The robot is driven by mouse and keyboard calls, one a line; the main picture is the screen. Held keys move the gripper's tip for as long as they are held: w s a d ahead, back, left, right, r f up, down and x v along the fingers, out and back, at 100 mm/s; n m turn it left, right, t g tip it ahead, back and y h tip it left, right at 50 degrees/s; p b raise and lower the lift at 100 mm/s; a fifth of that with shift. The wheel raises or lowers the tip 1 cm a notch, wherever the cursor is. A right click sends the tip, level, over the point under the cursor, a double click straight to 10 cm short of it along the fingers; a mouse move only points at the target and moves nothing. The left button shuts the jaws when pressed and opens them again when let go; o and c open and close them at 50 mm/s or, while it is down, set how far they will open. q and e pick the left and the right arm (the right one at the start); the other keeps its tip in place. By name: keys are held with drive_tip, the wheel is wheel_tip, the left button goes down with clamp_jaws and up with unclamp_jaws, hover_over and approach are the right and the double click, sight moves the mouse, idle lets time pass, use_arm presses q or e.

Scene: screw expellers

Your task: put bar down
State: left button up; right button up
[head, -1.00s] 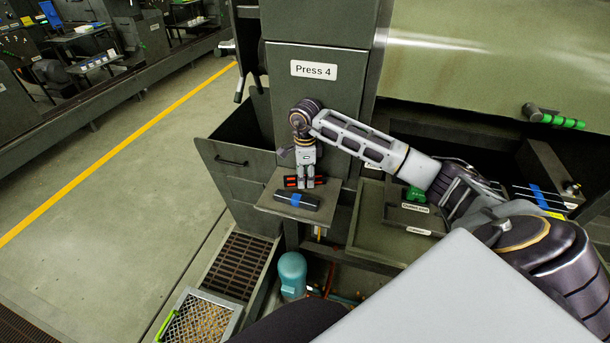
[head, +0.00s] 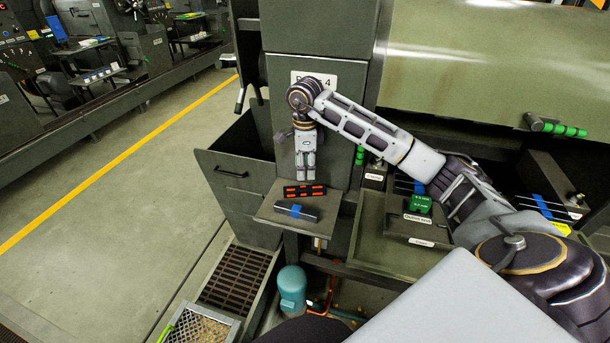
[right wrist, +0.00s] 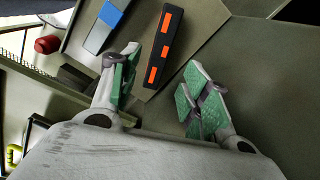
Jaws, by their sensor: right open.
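A dark bar with orange-red marks (head: 305,191) lies on the small shelf (head: 270,212) at the front of the press. In the right wrist view the bar (right wrist: 164,48) lies beyond the open fingers. A second dark bar with a blue band (head: 297,212) lies beside it on the shelf, nearer the front edge; its blue part (right wrist: 110,14) also shows in the right wrist view. My right gripper (head: 305,177) is above the shelf, pointing down. In the right wrist view its green-padded fingers (right wrist: 158,95) are wide apart and empty. My left gripper is not in view.
The dark press panel with a partly hidden label (head: 320,110) stands behind the arm. An open bin (head: 237,175) is left of the shelf. A tray (head: 370,235) with a green block (head: 420,204) is to the right. A teal cylinder (head: 292,288) stands below.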

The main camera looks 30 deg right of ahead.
drive_tip(key=shift+r, duration=1.9)
wheel_tip(320, 180, up, 14)
drive_tip(key=p, duration=0.8)
idle(0.4)
